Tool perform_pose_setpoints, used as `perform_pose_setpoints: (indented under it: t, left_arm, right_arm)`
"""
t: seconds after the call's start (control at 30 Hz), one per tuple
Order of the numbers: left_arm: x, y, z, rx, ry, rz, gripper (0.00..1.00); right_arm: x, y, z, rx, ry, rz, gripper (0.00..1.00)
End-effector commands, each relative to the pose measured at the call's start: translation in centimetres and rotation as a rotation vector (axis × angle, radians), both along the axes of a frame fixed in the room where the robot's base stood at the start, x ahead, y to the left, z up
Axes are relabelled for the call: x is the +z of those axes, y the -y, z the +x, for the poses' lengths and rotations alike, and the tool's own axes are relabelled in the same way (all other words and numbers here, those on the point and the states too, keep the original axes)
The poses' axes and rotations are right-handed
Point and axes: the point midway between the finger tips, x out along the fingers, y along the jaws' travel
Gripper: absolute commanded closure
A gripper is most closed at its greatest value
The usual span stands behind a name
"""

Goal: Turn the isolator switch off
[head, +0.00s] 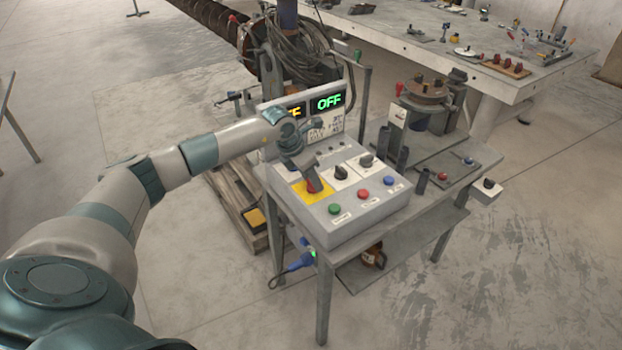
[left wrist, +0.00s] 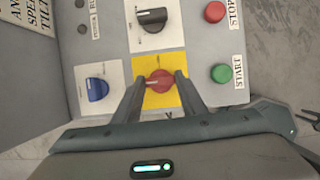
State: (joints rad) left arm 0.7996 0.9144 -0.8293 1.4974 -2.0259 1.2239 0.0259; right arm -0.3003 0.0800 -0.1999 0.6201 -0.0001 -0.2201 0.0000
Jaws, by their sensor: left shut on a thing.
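The isolator switch is a red rotary knob (left wrist: 159,80) on a yellow plate (left wrist: 171,63) on the sloped control box. In the left wrist view its pale pointer line lies roughly sideways across the picture. My left gripper (left wrist: 160,82) has one finger on each side of the red knob and is shut on it. In the head view the left gripper (head: 314,187) comes down over the yellow plate (head: 300,194) and hides most of the knob. My right gripper is in neither view.
Close to the gripper are a blue knob (left wrist: 97,89), a black knob (left wrist: 152,19), a green START button (left wrist: 221,73) and a red STOP button (left wrist: 214,12). An upright panel with a green OFF display (head: 328,102) stands behind. A grey bench (head: 432,225) carries the box.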

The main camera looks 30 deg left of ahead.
Motion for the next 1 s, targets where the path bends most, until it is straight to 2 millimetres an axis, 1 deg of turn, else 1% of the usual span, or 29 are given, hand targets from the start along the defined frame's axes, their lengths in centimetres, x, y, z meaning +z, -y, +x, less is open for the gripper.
perform_pose_setpoints:
  t: [0.1,0.13,0.2,0.5,0.67,0.77,0.87,1.0]
  left_arm:
    - [0.1,-0.1,0.1,0.002,0.001,0.000,0.85]
    - [0.1,-0.1,0.0,0.002,0.001,0.000,0.58]
    - [0.1,-0.1,0.1,0.002,0.001,0.000,0.43]
    - [0.0,0.0,0.0,0.001,0.000,0.000,0.43]
    - [0.5,-0.1,-0.1,0.001,0.001,-0.001,0.43]
    - [1.1,-0.3,-0.4,0.001,0.002,0.000,0.43]
    - [2.2,-0.5,-0.8,0.001,0.003,0.001,0.43]
    - [4.3,-0.8,-1.6,0.001,0.004,0.001,0.43]
  right_arm:
    - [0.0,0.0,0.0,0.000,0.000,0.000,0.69]
    - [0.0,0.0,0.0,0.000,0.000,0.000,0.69]
    - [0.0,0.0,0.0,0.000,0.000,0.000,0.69]
    - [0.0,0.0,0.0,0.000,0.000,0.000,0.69]
    - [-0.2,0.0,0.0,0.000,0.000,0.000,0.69]
    - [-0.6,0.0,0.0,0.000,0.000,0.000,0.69]
    - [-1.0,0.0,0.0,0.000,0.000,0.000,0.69]
    - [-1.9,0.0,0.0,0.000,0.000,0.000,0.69]
